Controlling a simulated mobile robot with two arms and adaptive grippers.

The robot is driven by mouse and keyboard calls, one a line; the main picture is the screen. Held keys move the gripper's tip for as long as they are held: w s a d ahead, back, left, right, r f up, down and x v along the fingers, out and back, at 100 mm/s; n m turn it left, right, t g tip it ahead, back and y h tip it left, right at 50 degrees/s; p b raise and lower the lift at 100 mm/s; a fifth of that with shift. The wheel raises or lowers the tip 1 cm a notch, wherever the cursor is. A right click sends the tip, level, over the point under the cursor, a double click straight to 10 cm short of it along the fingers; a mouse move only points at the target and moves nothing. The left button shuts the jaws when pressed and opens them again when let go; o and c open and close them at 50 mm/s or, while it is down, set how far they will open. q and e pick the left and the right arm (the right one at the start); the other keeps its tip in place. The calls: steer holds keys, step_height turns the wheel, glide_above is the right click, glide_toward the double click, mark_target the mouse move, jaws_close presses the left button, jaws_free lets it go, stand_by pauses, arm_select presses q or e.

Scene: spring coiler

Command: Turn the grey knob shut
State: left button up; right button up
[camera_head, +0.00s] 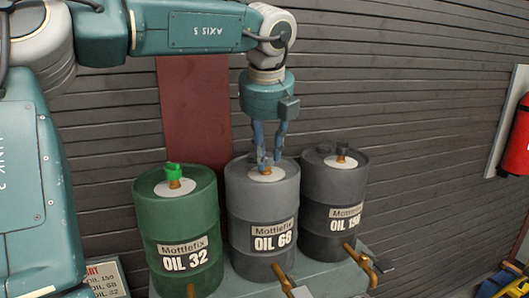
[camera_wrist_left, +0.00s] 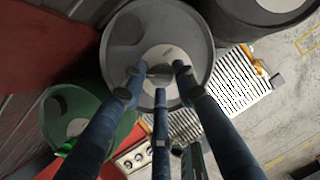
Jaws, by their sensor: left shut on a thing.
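The grey drum (camera_head: 245,208) marked OIL 68 stands upright between two other drums. The grey knob (camera_wrist_left: 160,72) sits on its top, within a pale round patch. My left gripper (camera_head: 265,160) reaches down from above onto the drum top, with its blue fingers closed around the knob. In the left wrist view the fingers come in from below and meet at the knob, partly hiding it. I cannot tell from these views how far the knob is turned. My right gripper is not in view.
A green drum (camera_head: 170,225) marked OIL 32, with a green knob (camera_head: 174,171), stands at the left. A darker drum (camera_head: 320,200) stands at the right, with a dark knob on top. Brass taps (camera_head: 360,262) stick out below. A fire extinguisher (camera_head: 518,140) hangs at the far right.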

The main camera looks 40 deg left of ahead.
arm_select(q)
steer(key=o, duration=1)
steer(key=shift+d+f, duration=0.1)
steer(key=shift+f, duration=0.05)
steer(key=shift+c, duration=0.2)
steer(key=shift+o, duration=0.4)
steer(key=shift+w+d, duration=0.1)
steer(key=shift+r, duration=0.5)
steer(key=v, duration=1.1)
steer(key=shift+d, duration=0.15)
